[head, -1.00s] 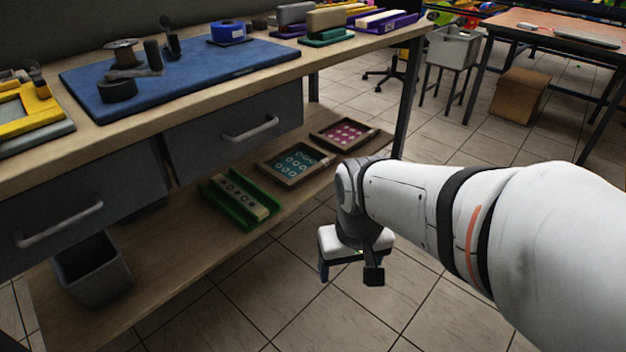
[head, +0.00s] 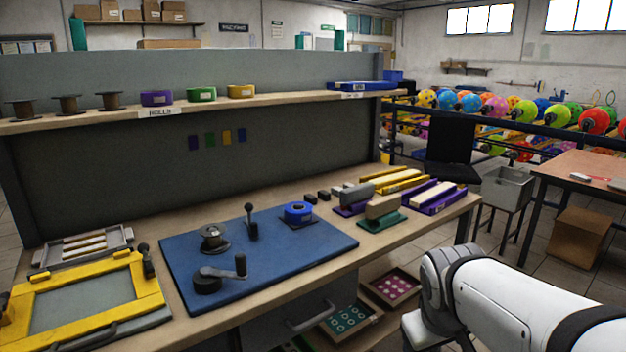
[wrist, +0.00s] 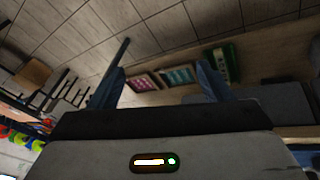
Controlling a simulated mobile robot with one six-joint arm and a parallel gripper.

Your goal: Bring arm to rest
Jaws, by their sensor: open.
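My arm (head: 510,310) reaches in from the lower right of the head view, in front of the bench's right end. Its wrist part hangs at the bottom edge, and the jaws are cut off there. In the wrist view my gripper (wrist: 160,82) shows two dark blue fingers spread well apart. Nothing is between them. Past the fingers lie the tiled floor and the bench's lower shelf with trays, at some distance. I see no contact between the arm and the bench.
The workbench holds a blue mat (head: 290,262), a yellow frame (head: 140,282) and several coloured blocks. Below are a pink-patterned tray (head: 391,286) and a teal-patterned tray (head: 349,318). A grey bin (head: 507,187), a cardboard box (head: 580,237) and a table (head: 590,172) stand right. Tiled floor between is open.

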